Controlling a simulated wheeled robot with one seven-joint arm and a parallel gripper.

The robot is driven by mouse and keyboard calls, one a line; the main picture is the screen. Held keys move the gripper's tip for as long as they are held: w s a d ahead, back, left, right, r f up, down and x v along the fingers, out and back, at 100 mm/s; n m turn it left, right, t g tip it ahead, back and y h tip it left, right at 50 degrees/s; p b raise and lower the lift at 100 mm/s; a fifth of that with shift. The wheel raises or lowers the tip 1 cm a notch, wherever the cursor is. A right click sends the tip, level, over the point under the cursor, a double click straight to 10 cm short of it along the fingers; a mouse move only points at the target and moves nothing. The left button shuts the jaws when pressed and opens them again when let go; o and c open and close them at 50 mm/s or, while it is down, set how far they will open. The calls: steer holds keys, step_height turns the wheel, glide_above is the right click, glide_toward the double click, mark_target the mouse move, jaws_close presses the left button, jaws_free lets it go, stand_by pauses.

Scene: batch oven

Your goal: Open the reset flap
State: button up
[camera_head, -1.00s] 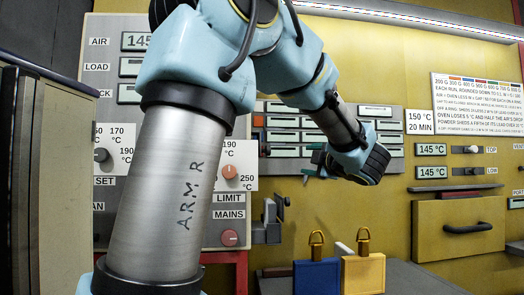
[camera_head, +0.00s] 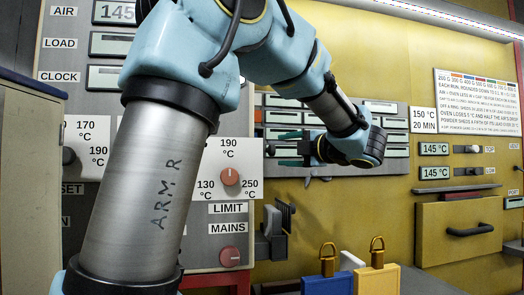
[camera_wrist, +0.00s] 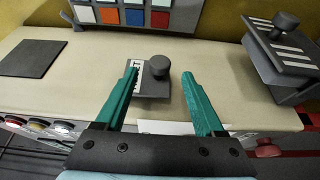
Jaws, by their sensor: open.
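The reset flap itself cannot be made out. Only the end of a label reading "SET" (camera_head: 73,188) shows at the left of the grey control panel (camera_head: 225,208), and my arm covers the area beside it. My gripper (camera_head: 279,149) is right of that panel, in front of the rows of small displays, with its fingers pointing left. In the wrist view my gripper (camera_wrist: 160,72) is open, with two teal fingers apart and nothing held. Beyond and between them is a small grey block with a black knob (camera_wrist: 160,84) on a pale bench.
A drawer with a black handle (camera_head: 468,230) is at right.

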mark_target(267, 150)
steer(key=p+x, duration=0.3)
steer(key=x, duration=0.5)
steer(key=shift+w+a+r, duration=0.1)
steer(key=shift+w+a, duration=0.05)
steer(key=shift+w, duration=0.05)
steer(key=shift+w+a, duration=0.25)
steer(key=shift+w, duration=0.15)
jaws_close()
stand_by(0.8)
